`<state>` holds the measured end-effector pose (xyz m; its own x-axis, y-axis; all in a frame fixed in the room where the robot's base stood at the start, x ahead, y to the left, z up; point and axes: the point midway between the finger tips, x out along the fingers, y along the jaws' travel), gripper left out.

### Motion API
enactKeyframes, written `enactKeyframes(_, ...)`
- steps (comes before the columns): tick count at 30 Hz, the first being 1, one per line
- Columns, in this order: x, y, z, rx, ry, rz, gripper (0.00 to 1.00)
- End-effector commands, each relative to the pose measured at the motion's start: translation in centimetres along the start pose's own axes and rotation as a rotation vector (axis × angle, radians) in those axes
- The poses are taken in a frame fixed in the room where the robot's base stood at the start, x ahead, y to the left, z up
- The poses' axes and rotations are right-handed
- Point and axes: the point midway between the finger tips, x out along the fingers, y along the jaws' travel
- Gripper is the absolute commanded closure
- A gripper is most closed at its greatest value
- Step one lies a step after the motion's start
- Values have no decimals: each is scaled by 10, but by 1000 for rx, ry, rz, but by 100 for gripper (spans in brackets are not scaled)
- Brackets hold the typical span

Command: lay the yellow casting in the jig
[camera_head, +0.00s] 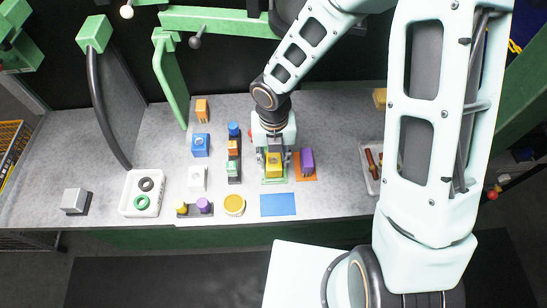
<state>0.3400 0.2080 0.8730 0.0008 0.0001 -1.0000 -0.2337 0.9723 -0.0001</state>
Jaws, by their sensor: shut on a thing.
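The yellow casting (273,171) is a small yellow block at the middle of the grey bench. My gripper (272,160) comes down over it from above and is shut on it. A light green fixture (274,182), which looks like the jig, shows under and around the casting. The casting is over this fixture. I cannot tell whether it touches the fixture's floor or is held just above it, as my gripper hides the far side.
A purple block (307,160) stands on an orange mat (306,178) close to the right. A dark rack (234,179) with coloured pieces is close to the left. A blue mat (278,205) lies bare in front. A round yellow item (234,205) lies front left.

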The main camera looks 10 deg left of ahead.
Motion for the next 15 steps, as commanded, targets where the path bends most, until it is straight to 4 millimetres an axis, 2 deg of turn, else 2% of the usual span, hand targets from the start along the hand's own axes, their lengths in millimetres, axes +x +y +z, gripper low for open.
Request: enactKeyframes(15, 4, 0, 0, -1, -1, 0, 100)
